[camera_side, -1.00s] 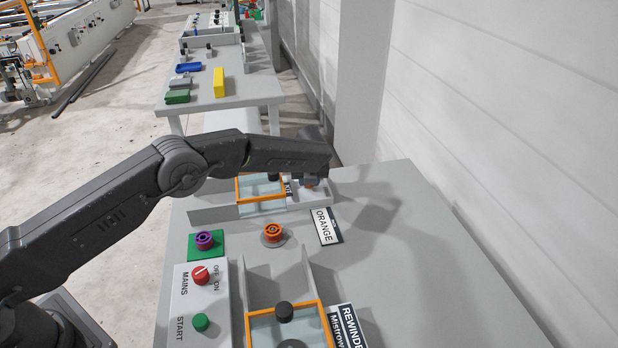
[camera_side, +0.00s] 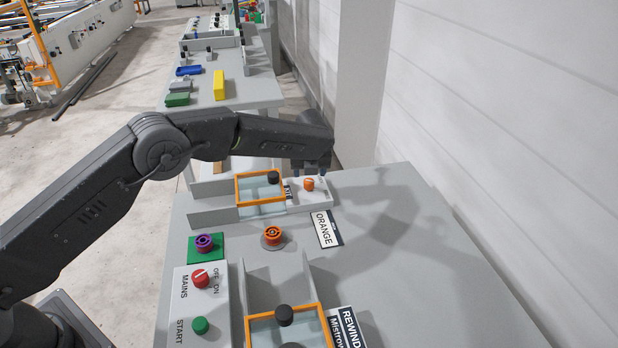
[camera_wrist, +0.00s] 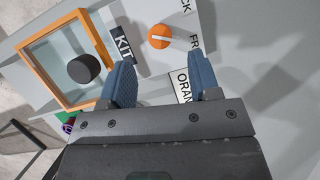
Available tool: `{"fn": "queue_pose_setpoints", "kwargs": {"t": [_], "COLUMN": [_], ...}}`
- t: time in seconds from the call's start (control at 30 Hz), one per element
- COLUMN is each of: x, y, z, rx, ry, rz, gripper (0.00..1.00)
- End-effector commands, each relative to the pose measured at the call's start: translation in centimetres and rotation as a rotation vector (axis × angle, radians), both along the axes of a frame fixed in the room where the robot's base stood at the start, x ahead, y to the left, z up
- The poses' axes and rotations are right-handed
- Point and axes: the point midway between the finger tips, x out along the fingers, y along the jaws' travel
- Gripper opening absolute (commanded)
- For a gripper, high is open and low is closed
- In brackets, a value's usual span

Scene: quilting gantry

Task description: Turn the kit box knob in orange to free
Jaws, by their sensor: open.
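The orange kit box knob (camera_side: 309,184) sits on a light panel at the right of the far kit box on the bench. In the wrist view the knob (camera_wrist: 159,37) shows a pale pointer line aimed to the right, towards the partly cut-off word starting "FR"; letters "CK" show above it. My gripper (camera_side: 311,168) is just above the knob, pointing down. In the wrist view its blue fingers (camera_wrist: 162,66) are apart, with nothing between them, and the knob is beyond their tips. The ORANGE label (camera_side: 325,228) lies in front of the box.
The orange-framed lid (camera_side: 261,190) with a black knob (camera_side: 273,177) is just left of the panel. An orange round part (camera_side: 273,235), a purple part (camera_side: 204,241) and the red MAINS knob (camera_side: 201,279) stand nearer. The bench's right side is clear.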

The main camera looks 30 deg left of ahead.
Motion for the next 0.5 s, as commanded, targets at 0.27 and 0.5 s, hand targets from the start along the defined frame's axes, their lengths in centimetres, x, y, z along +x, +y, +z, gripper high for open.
{"fn": "queue_pose_setpoints", "kwargs": {"t": [0.27, 0.5], "x": [-1.7, -2.3], "y": [-1.3, -1.6], "z": [5.2, 6.8], "rx": [-0.001, 0.000], "ry": [-0.002, 0.000], "rz": [-0.001, 0.001], "gripper": [0.57, 0.57]}}
